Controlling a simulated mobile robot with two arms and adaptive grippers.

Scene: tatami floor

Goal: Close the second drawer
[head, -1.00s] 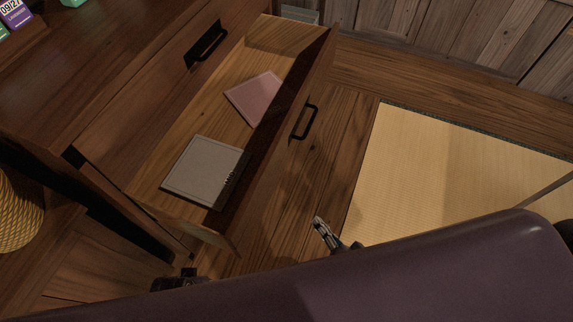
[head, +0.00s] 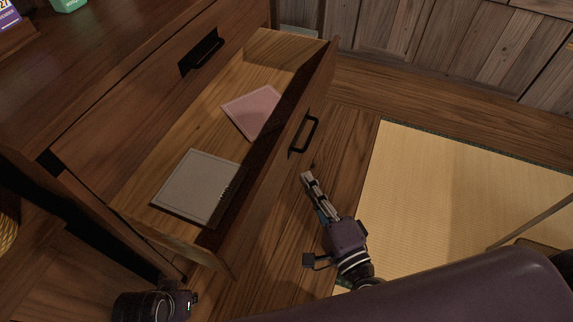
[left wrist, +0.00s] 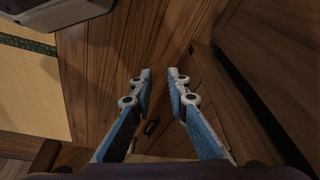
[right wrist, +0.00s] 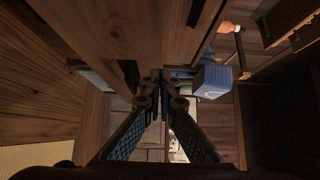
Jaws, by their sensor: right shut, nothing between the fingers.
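The second drawer (head: 262,186) is pulled out of the dark wooden cabinet, with its black handle (head: 304,132) on the outer front. Inside lie a grey notebook (head: 198,187) and a pink one (head: 253,110). My right gripper (head: 307,177) is shut and empty, just below the handle in the head view and outside the drawer front; I see no contact. Its closed fingers also show in the right wrist view (right wrist: 160,76). My left gripper shows in the left wrist view (left wrist: 159,73) with a gap between its fingertips and nothing held; its fingertips are hidden in the head view.
Above the open drawer, another drawer with a black handle (head: 202,52) sits flush in the cabinet. A tatami mat (head: 455,185) lies at the right. Wooden floor in front of the drawer is clear. A panelled wall (head: 440,45) stands behind.

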